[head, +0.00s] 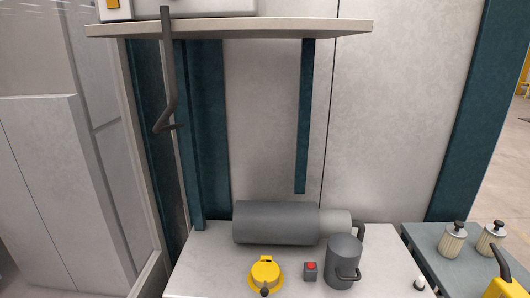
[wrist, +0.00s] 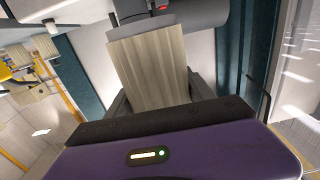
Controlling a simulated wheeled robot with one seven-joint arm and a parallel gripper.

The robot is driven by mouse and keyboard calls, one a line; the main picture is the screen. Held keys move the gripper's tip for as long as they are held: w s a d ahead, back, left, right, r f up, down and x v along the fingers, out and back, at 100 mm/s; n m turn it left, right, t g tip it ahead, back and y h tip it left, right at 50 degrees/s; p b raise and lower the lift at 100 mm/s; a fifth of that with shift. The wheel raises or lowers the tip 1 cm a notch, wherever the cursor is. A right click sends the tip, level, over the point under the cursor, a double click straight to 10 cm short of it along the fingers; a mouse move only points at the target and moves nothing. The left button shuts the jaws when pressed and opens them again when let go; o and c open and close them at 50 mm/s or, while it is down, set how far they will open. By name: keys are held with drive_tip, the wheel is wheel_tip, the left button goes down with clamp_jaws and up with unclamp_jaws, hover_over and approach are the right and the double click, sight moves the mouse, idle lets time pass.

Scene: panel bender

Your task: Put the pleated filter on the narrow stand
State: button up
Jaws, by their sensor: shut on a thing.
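My gripper (wrist: 158,97) is shut on a pleated filter (wrist: 150,70), with dark fingers on both sides of it. The filter is a beige, ribbed block with a grey end cap, and its lower end is hidden by the purple gripper body. My gripper does not show in the head view. Two similar pleated pieces with black knobs, one left (head: 452,241) and one right (head: 490,240), stand on a grey-topped table (head: 432,236) at the right. A white-topped stand (head: 205,262) is at bottom centre. I cannot tell which surface is the narrow stand.
The white top carries a large grey cylinder (head: 275,223), a grey can (head: 343,262), a yellow domed item (head: 265,273) and a red-buttoned box (head: 311,271). A shelf (head: 230,29) with a hanging dark bar (head: 168,90) is above. Bare room shows at the white top's left.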

wheel_tip(320, 180, down, 25)
drive_tip(key=s+d+b, duration=0.2)
drive_tip(key=s+b, duration=0.1)
drive_tip(key=b, duration=0.4)
drive_tip(key=shift+r, duration=0.15)
drive_tip(key=shift+w+d, duration=0.1)
drive_tip(key=shift+d, duration=0.1)
